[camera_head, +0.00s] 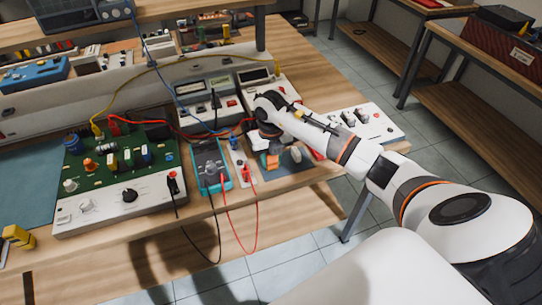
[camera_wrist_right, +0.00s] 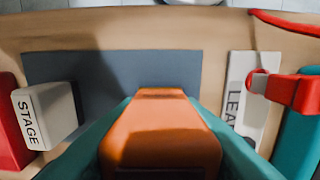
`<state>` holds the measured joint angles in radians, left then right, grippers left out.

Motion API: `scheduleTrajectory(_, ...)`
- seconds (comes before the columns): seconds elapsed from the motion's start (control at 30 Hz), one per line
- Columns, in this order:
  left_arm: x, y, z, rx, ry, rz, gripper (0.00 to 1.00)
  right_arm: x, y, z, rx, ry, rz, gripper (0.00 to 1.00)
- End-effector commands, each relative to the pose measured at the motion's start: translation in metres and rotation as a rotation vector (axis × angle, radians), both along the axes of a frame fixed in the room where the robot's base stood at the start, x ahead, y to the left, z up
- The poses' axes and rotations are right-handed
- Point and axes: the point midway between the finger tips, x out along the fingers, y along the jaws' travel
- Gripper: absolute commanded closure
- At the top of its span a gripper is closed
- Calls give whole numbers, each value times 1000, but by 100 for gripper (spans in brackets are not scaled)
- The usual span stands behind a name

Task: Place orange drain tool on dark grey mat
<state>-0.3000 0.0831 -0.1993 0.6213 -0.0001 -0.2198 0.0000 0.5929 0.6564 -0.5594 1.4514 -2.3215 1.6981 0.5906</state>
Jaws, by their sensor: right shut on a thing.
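The orange drain tool (camera_wrist_right: 160,130) is between the fingers of my right gripper (camera_wrist_right: 160,150) in the right wrist view. In the head view my right gripper (camera_head: 270,147) points down at the bench front, and the orange tool (camera_head: 271,161) shows below it. The dark grey mat (camera_wrist_right: 100,72) lies on the wooden bench under and beyond the tool in the wrist view. The tool covers part of the mat, and I cannot tell whether they touch. The mat (camera_head: 287,170) also shows beside the tool in the head view. My left gripper is not in view.
A red and white block marked STAGE (camera_wrist_right: 45,115) stands left of the mat in the wrist view. A white strip with lettering (camera_wrist_right: 248,95) and a red plug (camera_wrist_right: 290,90) are on the right. A teal multimeter (camera_head: 210,168) with hanging leads and a green circuit board (camera_head: 115,160) stand left.

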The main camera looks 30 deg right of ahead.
Motion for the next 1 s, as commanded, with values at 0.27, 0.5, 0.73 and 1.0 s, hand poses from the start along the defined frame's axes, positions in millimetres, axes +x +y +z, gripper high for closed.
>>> scheduleTrajectory(0.27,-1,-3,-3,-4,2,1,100,1,0,-2,1,-2,0,89)
scheduleTrajectory(0.5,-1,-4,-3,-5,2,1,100,0,0,-2,1,-1,0,46)
scheduleTrajectory(0.73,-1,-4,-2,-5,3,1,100,0,0,-1,1,-1,0,46)
scheduleTrajectory(1.0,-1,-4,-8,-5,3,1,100,2,-1,32,-1,-8,1,46)
